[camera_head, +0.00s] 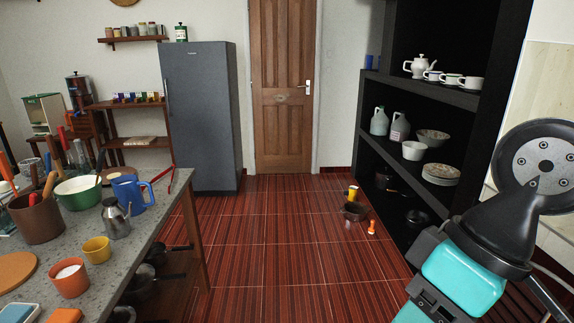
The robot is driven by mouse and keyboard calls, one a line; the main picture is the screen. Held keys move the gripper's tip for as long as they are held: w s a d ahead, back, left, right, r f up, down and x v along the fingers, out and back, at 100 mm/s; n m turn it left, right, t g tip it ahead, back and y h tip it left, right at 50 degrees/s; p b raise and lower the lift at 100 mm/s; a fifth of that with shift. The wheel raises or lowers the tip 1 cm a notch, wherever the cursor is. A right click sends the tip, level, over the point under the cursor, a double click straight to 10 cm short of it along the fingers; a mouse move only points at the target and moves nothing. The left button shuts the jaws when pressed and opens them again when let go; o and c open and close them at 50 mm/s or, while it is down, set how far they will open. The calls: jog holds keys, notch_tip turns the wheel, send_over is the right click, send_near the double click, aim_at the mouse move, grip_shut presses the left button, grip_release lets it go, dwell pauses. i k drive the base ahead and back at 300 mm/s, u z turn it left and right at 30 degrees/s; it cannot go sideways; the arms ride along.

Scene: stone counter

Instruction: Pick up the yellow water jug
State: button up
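I see no clear yellow water jug. A small yellow cup (97,250) stands upright near the right edge of the stone counter (128,255). A blue jug (132,193) with a handle stands farther back on the counter. A small yellow item (353,193) is on the floor by the black shelf; it is too small to tell what it is. Part of my arm, black and turquoise, fills the lower right, well apart from the counter. My gripper's fingers do not show.
A metal pot (115,218), a green bowl (78,193), a brown utensil pot (36,218) and an orange cup (69,278) crowd the counter. A dark bowl (354,211) and an orange item (371,227) lie on the floor. The red floor (270,260) between counter and shelf is mostly clear.

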aim_at(352, 193)
jog(key=u, duration=0.15)
jog(key=i, duration=4.05)
jog(key=z, duration=0.75)
jog(key=i, duration=1.5)
jog(key=z, duration=0.3)
